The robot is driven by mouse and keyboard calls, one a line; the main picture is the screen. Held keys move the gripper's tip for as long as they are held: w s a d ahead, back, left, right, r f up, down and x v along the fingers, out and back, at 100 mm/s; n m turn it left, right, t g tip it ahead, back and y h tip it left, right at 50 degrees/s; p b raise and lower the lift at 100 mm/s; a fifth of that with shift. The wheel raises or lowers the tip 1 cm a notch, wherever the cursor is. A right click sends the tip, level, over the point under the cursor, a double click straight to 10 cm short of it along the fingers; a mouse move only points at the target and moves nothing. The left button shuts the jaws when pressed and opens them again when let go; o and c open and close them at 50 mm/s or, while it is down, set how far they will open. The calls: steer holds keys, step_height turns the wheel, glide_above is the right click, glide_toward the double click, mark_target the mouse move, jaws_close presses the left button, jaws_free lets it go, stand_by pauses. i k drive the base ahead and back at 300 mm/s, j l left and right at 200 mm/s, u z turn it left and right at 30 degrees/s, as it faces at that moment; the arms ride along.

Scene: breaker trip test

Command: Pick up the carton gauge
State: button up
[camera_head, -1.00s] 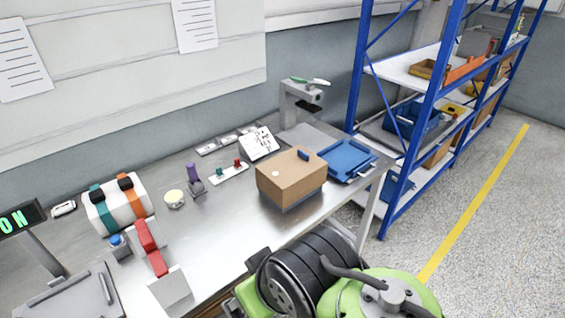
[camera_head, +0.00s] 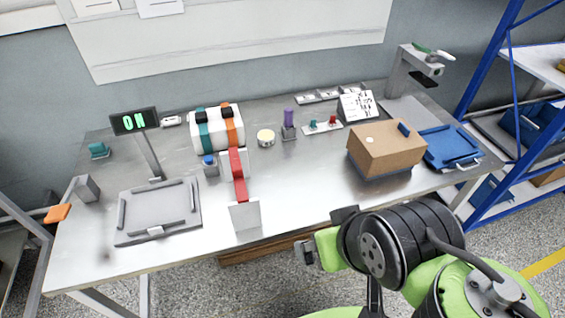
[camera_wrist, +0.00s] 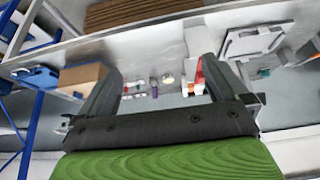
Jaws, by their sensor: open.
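The carton also shows at the left in the wrist view (camera_wrist: 82,76). My gripper (camera_head: 318,238) is in front of the bench's near edge, left of and nearer than the carton, and apart from it. In the wrist view my gripper's two fingers (camera_wrist: 158,68) are spread with nothing held between them.
A blue tray (camera_head: 452,147) lies right of the carton. A red-handled lever stand (camera_head: 243,214) and a grey tray (camera_head: 159,212) are on the left. A purple-topped post (camera_head: 289,122) and round tin (camera_head: 266,137) stand behind. A blue-framed shelf (camera_head: 490,75) is at right.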

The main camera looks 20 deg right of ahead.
mark_target(245, 213)
steer(key=i+u, duration=0.15)
steer(key=u, duration=0.3)
steer(key=i+u, duration=0.1)
steer(key=u, duration=0.35)
steer(key=i+l+u, duration=0.1)
steer(key=u, duration=0.35)
steer(key=i+l+u, duration=0.1)
steer(key=u, duration=0.35)
steer(key=l+u, duration=0.25)
steer(key=u, duration=0.25)
steer(key=i, duration=0.05)
